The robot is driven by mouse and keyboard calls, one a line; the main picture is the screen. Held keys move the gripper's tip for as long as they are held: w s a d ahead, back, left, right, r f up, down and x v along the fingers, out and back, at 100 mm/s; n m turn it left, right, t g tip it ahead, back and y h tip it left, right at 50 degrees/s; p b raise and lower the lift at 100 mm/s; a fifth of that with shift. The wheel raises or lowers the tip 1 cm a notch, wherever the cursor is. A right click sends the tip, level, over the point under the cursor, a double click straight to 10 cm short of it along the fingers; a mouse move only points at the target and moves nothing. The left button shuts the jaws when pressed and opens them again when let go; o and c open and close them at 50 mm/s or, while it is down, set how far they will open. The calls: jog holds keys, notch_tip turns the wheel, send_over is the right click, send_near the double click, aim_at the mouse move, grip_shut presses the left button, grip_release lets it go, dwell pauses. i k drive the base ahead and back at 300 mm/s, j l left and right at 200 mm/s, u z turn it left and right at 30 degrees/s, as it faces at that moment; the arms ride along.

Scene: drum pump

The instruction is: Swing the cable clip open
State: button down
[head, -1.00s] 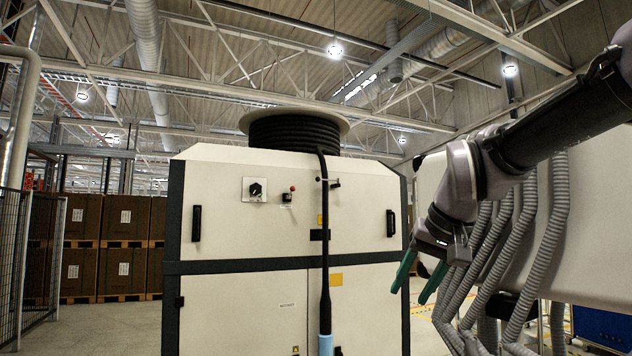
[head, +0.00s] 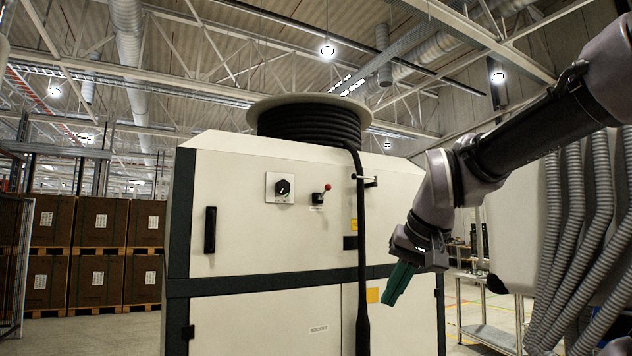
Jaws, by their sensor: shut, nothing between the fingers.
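The cable clip (head: 370,182) is a small dark piece on the upper front of the white cabinet (head: 250,240), where the black cable (head: 361,260) comes down. It lies across the cable and sticks out to its right. I cannot tell from this distance whether its arm is latched. The cable runs from a coil (head: 310,125) on top of the cabinet, over the edge and straight down the front. My gripper (head: 391,300) has green fingers, which are together and empty. It points down, below and to the right of the clip, clear of the cable in the picture.
A black rotary knob (head: 282,188) and a red-tipped lever (head: 323,194) sit left of the clip. A black door handle (head: 210,230) is further left. Grey corrugated hoses (head: 570,240) and a metal trolley (head: 490,320) are at the right. Brown boxes (head: 98,222) stand behind at left.

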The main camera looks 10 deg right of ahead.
aim_at(354, 176)
jog(key=i+j, duration=0.85)
jog(key=j, duration=0.15)
